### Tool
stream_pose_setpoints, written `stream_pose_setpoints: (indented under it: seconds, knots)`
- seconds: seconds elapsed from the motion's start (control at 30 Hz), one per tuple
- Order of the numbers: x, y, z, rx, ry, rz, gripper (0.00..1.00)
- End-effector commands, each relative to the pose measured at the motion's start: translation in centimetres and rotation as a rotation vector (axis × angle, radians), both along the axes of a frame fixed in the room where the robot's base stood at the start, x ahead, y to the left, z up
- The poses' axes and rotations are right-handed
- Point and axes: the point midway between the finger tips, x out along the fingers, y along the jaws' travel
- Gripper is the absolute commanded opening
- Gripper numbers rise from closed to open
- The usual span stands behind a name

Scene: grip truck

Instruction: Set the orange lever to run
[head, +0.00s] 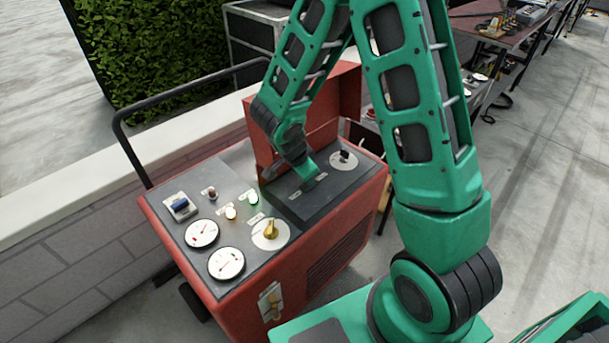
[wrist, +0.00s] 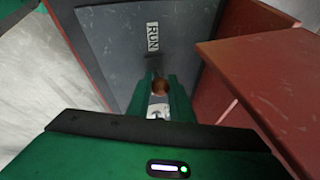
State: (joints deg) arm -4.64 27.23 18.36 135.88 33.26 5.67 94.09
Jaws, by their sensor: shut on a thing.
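The orange lever's round knob (wrist: 160,87) shows in the wrist view between my fingers; the rest of it is mostly hidden. My gripper (wrist: 160,100) is shut on it. A RUN label (wrist: 152,38) is on the grey panel (wrist: 115,50) beyond the knob, apart from it. In the head view my gripper (head: 308,183) reaches down onto the dark raised panel (head: 335,194) of the red generator cart (head: 225,305), and the lever is hidden behind it.
A raised red lid (head: 335,92) stands close behind my gripper; its red edge (wrist: 265,80) fills the wrist view's right side. A black handle (head: 135,155) rises at left.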

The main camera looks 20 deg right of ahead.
Motion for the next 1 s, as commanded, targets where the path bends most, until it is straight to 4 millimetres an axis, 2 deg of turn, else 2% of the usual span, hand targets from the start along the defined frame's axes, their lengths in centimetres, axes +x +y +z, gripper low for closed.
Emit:
stream_pose_setpoints:
  seconds: [0.1,0.13,0.2,0.73,1.0]
  knots:
    - [0.35,0.30,0.14,0.005,-0.009,0.004,0.00]
    - [0.35,0.30,0.14,0.005,-0.009,0.004,0.22]
    - [0.35,0.29,0.13,0.005,-0.009,0.004,0.38]
    - [0.09,-0.03,0.04,0.011,0.002,0.000,0.38]
    - [0.31,-0.62,0.21,0.093,0.029,-0.004,0.38]
